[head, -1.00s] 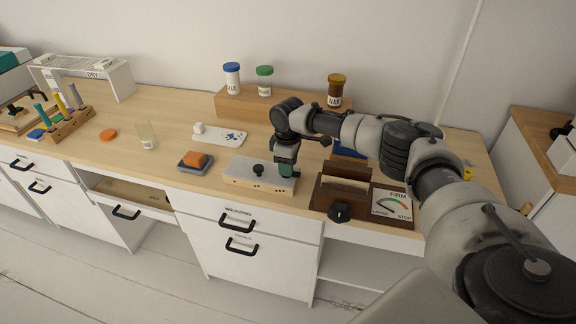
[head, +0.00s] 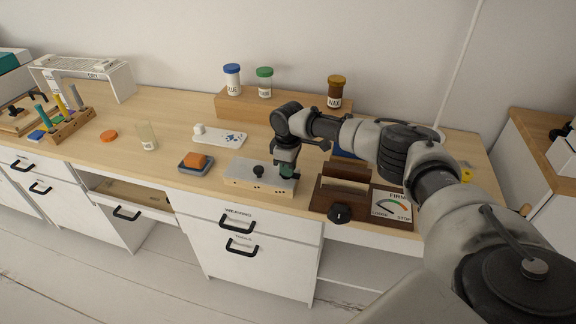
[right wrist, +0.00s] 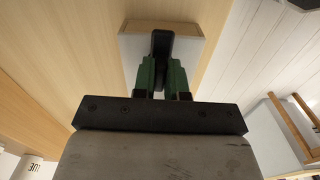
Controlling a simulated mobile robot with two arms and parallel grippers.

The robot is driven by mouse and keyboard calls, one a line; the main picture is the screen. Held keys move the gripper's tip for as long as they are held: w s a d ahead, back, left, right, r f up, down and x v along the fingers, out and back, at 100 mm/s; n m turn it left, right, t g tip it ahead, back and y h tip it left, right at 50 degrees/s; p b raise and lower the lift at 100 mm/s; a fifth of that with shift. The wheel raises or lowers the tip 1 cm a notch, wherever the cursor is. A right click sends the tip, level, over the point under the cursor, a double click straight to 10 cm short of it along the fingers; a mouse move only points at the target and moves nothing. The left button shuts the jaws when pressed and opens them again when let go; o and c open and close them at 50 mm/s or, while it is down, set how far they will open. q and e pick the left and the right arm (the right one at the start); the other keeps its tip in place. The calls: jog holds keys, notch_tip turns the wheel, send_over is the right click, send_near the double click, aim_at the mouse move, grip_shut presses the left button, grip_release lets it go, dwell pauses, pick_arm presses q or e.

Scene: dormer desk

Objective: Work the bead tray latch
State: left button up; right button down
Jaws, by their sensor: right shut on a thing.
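My right gripper (head: 287,170) is at the box's right end, fingers pointing down. In the right wrist view its green fingers (right wrist: 162,78) are shut on a black handle (right wrist: 162,43), which rises over the grey top (right wrist: 134,47). The fingers hide part of the handle. A white tray (head: 210,138) with blue bits lies behind the box. My left gripper is out of view.
A dark wooden box (head: 330,195) with a knob and a gauge (head: 391,206) stands close to the right. An orange block (head: 196,160) sits on a grey dish to the left. Jars stand on a wooden riser (head: 240,105) behind.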

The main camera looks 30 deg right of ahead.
jog(key=m+p, duration=0.4)
jog(key=p, duration=0.1)
jog(key=shift+s+a+r, duration=0.1)
jog(key=shift+a+r, duration=0.05)
jog(key=shift+r, duration=0.1)
jog(key=m+p, duration=0.3)
jog(key=m, duration=0.1)
jog(key=shift+a, duration=0.1)
jog(key=m+p, duration=0.2)
jog(key=m, duration=0.2)
jog(key=shift+a+f+m+p, duration=0.1)
jog(key=shift+m+p, duration=0.2)
jog(key=shift+p, duration=0.05)
jog(key=m+p, duration=0.1)
jog(key=m, duration=0.3)
jog(key=shift+f+m+p, duration=0.1)
jog(key=shift+m+p, duration=0.2)
jog(key=shift+w+m, duration=0.2)
jog(key=shift+m, duration=0.1)
jog(key=c, duration=1.2)
grip_release()
jog(key=shift+o, duration=0.2)
